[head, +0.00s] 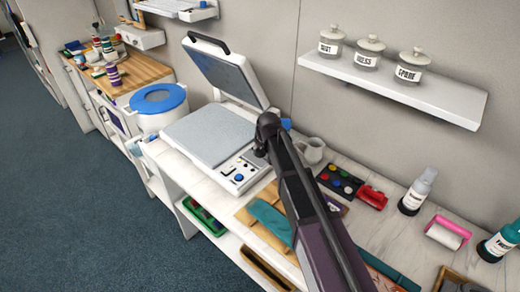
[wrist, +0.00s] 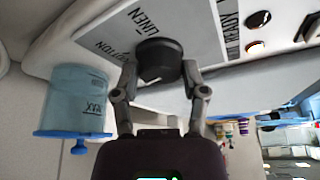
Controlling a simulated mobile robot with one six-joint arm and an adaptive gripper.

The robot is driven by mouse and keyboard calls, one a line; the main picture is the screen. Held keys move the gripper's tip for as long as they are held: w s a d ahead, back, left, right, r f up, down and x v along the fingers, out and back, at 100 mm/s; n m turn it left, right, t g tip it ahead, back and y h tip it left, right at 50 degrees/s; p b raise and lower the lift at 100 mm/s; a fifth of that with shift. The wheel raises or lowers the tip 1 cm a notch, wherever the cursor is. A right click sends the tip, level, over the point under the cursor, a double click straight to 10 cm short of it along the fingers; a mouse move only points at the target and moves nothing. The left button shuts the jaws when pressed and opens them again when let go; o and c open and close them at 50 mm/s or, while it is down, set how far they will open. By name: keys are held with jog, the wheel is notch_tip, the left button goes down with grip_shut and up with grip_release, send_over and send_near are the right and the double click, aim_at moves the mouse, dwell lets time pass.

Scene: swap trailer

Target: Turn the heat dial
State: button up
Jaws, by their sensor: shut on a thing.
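The heat dial (wrist: 158,56) is a round black knob on a white panel (wrist: 105,42) with words by it, LINEN and what looks like COTTON. My gripper (wrist: 160,74) is shut on the dial, one finger on each side, in the wrist view. I cannot make out where the dial's mark points. In the head view the open heat press (head: 210,135) has its control panel (head: 229,174) at its front right corner. My gripper and arm (head: 270,128) come down there and hide the dial.
A clear blue tank marked MAX (wrist: 75,100) is close to my gripper. The press's raised lid (head: 225,70) stands behind the arm. A shelf (head: 400,88) with jars is above.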

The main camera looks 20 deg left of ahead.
jog(key=m+h, duration=0.1)
jog(key=m, duration=0.4)
jog(key=shift+a+t+h, duration=0.1)
jog(key=shift+t+h, duration=0.3)
jog(key=shift+m+h, duration=0.9)
jog(key=shift+m, duration=1.3)
jog(key=o, duration=1.2)
jog(key=shift+f, duration=0.1)
jog(key=shift+c, duration=0.2)
